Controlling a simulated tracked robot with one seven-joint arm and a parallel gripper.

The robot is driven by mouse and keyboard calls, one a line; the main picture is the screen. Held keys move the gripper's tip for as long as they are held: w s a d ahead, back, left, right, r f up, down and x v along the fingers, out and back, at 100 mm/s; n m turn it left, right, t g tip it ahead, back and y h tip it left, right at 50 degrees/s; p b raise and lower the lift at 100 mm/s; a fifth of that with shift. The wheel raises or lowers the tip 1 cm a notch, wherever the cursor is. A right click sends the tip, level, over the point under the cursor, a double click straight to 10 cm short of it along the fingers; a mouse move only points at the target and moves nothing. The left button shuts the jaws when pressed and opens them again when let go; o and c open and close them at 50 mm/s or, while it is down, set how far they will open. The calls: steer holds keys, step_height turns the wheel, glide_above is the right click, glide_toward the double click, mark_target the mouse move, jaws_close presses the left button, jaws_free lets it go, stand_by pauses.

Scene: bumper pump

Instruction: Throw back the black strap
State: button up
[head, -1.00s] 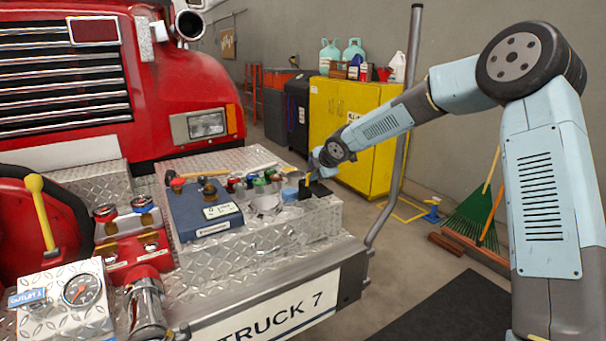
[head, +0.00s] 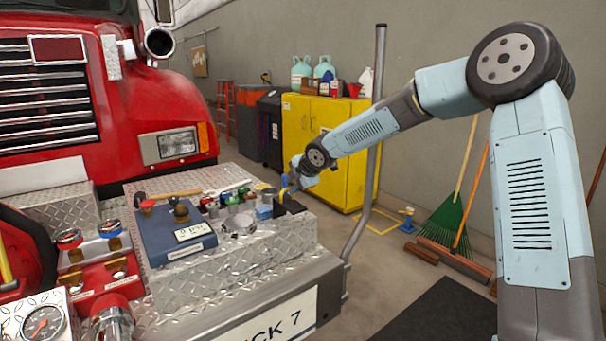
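A small black piece (head: 289,206), which looks like the black strap, lies at the right end of the diamond-plate bumper top (head: 240,270). Its full shape is too small to make out. My gripper (head: 285,188) is just above it, at the far end of my outstretched arm, tilted down and to the left. The fingers are tiny in the head view and partly hidden by the wrist. I cannot tell whether they touch the strap or whether they are open or shut.
Left of the strap are a blue item (head: 264,212), several coloured caps, a metal ring (head: 239,225) and a blue box (head: 178,238). A grey upright pole (head: 372,150) stands close by my forearm. A yellow cabinet (head: 318,145) is behind; brooms (head: 455,220) lean right.

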steer(key=v, duration=0.8)
steer(key=shift+s+d+r, duration=0.15)
steer(key=shift+r, duration=0.1)
steer(key=s+d+r+m+h, duration=0.2)
steer(key=s+d+m+h, duration=0.2)
steer(key=s+d+m, duration=0.45)
steer(key=s+d+r+m+h, duration=0.2)
steer(key=s+d+m+h, duration=0.25)
steer(key=s+d, duration=0.65)
steer(key=s+d+m, duration=0.3)
steer(key=s+m, duration=0.1)
steer(key=s, duration=0.3)
steer(key=s+d+m+g+y, duration=0.1)
steer(key=s+d+m, duration=0.2)
steer(key=s, duration=0.4)
steer(key=s+d+m+y, duration=0.1)
steer(key=s+d+m, duration=0.3)
steer(key=s+m, duration=0.2)
steer(key=shift+s+r, duration=0.45)
steer(key=shift+r, duration=0.05)
steer(key=shift+y, duration=0.25)
